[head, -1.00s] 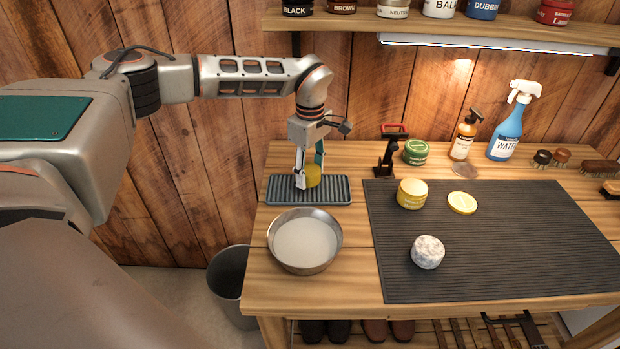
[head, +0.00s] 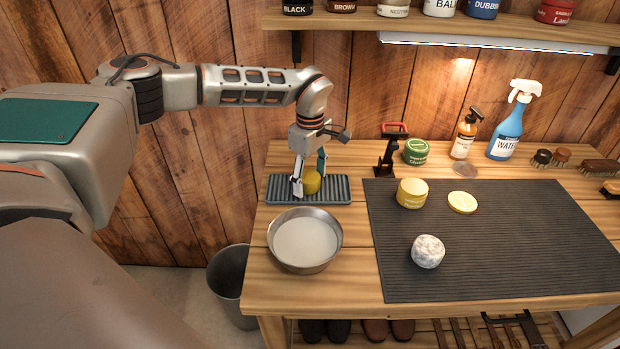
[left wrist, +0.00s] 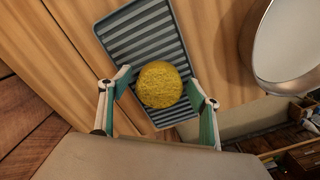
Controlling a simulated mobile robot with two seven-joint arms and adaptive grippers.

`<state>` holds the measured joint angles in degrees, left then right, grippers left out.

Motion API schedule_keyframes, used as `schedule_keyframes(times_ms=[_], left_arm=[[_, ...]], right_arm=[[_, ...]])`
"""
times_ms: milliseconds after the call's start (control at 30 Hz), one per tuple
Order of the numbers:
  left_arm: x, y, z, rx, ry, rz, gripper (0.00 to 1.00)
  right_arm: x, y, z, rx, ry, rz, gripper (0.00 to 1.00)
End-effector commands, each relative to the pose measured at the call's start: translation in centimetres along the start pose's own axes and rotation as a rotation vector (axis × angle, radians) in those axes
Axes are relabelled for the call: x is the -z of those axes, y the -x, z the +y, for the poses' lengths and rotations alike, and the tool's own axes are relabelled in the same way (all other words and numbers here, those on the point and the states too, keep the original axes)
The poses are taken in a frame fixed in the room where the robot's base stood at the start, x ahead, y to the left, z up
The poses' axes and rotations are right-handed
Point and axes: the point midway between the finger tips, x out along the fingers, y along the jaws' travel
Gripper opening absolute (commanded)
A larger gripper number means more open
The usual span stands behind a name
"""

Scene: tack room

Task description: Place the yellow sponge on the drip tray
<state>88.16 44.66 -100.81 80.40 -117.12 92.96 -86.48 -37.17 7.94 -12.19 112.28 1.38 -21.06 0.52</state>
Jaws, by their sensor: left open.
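The yellow sponge (head: 312,182) is a round piece resting on the ribbed grey drip tray (head: 338,190) at the left end of the bench. In the left wrist view the sponge (left wrist: 159,85) lies on the ribs of the tray (left wrist: 135,38), towards one end. My left gripper (head: 309,185) points down over the tray; in the wrist view its fingers (left wrist: 160,92) are spread, one on each side of the sponge, with gaps visible between them and it. My right gripper is not in view.
A metal bowl (head: 337,246) of pale liquid stands just in front of the tray. A black stand with a red handle (head: 391,150) and a green tin (head: 416,152) are to the right.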

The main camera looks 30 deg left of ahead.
Motion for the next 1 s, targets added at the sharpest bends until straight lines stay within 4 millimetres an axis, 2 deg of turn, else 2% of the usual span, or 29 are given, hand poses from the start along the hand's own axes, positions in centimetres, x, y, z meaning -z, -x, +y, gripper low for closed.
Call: schedule_keyframes(times_ms=[167, 400, 600, 800, 1000], left_arm=[[0.1, 2.0, 0.1, -0.004, 0.001, 0.0, 0.63], [0.0, 7.0, 0.1, -0.004, 0.001, 0.0, 0.63], [0.0, 10.4, 0.1, -0.003, 0.0, 0.001, 0.63], [0.0, 12.0, 0.0, -0.001, 0.0, 0.0, 0.63], [0.0, 12.2, 0.0, 0.0, 0.0, 0.0, 0.63]], right_arm=[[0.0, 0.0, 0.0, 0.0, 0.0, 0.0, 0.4], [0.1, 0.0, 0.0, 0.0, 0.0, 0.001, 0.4], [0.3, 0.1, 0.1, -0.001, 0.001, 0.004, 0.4], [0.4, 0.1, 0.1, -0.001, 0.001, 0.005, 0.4], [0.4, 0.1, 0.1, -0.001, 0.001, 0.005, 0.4]])
